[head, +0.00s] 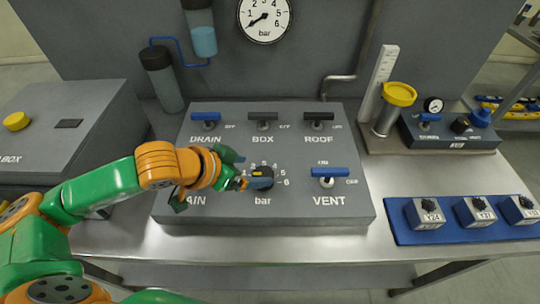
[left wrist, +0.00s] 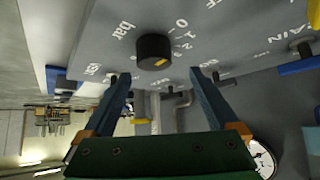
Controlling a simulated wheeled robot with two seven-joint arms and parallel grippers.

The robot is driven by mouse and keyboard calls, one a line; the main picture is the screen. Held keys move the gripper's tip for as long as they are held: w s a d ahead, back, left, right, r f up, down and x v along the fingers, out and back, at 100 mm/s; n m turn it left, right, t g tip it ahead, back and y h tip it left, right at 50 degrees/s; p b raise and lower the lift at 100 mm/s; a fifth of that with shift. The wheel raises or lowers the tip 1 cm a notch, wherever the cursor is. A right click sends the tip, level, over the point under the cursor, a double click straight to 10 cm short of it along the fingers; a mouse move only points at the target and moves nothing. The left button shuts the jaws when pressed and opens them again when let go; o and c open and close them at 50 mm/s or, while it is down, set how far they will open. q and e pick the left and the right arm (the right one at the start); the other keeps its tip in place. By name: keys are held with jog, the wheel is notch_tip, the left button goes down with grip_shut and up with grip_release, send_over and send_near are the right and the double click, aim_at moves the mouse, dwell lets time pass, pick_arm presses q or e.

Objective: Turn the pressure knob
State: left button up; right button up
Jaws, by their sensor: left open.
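The pressure knob (head: 266,171) is a round black knob with a yellow mark, on the sloping grey panel (head: 215,220) above the word "bar", with a printed scale around it. In the left wrist view the knob (left wrist: 153,47) lies ahead of the fingertips, roughly between their lines. My left gripper (head: 254,173) is open, coming in from the left, with its blue fingers close to the knob and partly covering it and its scale. In the left wrist view the left gripper (left wrist: 157,78) has nothing between its fingers. I cannot tell whether a finger touches the knob. The right gripper is not in view.
A pressure gauge (head: 264,19) hangs behind, its needle towards the lower left. Lever valves marked DRAIN (head: 206,117), BOX (head: 263,117), ROOF (head: 319,117) and VENT (head: 328,173) surround the knob. A blue tray (head: 452,235) with grey blocks lies at right.

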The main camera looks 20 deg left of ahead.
aim_at(262, 174)
pick_arm(q)
jog(key=f, duration=0.1)
jog(key=w+d+f, duration=0.1)
jog(key=d+f, duration=0.1)
jog(key=shift+w+f, duration=0.25)
jog(key=shift+w, duration=0.05)
jog(key=shift+w+d+f, duration=0.1)
jog(key=shift+w+f, duration=0.25)
jog(key=shift+w, duration=0.2)
jog(key=shift+s+r, duration=0.1)
jog(key=shift+s, duration=0.1)
jog(key=c, duration=1.4)
